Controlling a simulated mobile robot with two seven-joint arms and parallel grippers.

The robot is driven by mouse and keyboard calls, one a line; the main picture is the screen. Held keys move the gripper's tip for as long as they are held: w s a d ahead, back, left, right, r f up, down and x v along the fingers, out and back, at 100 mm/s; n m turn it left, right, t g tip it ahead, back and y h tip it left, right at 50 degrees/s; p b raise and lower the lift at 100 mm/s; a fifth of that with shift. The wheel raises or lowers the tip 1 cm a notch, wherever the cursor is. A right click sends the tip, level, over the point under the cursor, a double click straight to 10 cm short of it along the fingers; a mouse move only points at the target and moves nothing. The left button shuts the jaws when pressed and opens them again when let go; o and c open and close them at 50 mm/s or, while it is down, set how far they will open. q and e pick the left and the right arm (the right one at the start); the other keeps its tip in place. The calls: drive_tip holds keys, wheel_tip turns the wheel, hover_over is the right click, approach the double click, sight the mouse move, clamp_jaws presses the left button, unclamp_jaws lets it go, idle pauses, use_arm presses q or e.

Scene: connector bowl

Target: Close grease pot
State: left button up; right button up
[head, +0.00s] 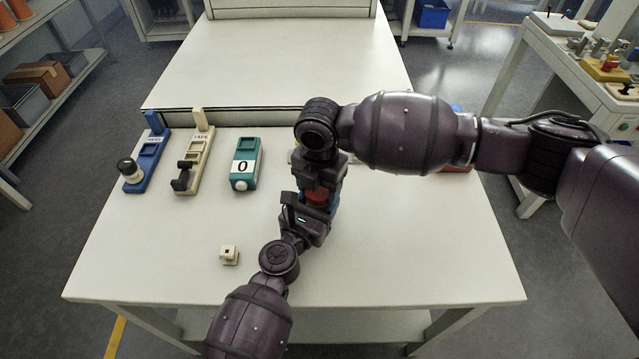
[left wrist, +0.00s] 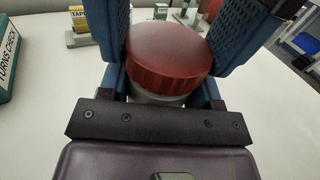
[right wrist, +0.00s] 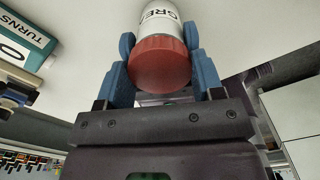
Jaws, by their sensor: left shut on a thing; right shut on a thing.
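The grease pot has a white body with dark lettering (right wrist: 160,17) and a ridged red lid (left wrist: 168,58). The lid sits over the body; I cannot tell how far it is turned down. In the head view only a little red (head: 316,196) shows between my grippers. My left gripper (head: 305,215) comes from the front, low down, and is shut on the pot body. My right gripper (head: 322,185) comes from above and is shut on the red lid, its blue fingers on either side. The arms hide most of the pot in the head view.
A teal turns-check box (head: 245,166) reading 0 stands left of my grippers. Farther left are a cream tape stand (head: 196,158) and a blue stand (head: 150,160). A small cream block (head: 229,255) lies near the front. The table's (head: 430,250) front right is clear.

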drive_tip(key=shift+s+d+f, duration=0.15)
drive_tip(key=shift+f, duration=0.75)
idle(0.4)
drive_tip(key=shift+r, duration=0.4)
drive_tip(key=shift+r, duration=0.65)
idle(0.7)
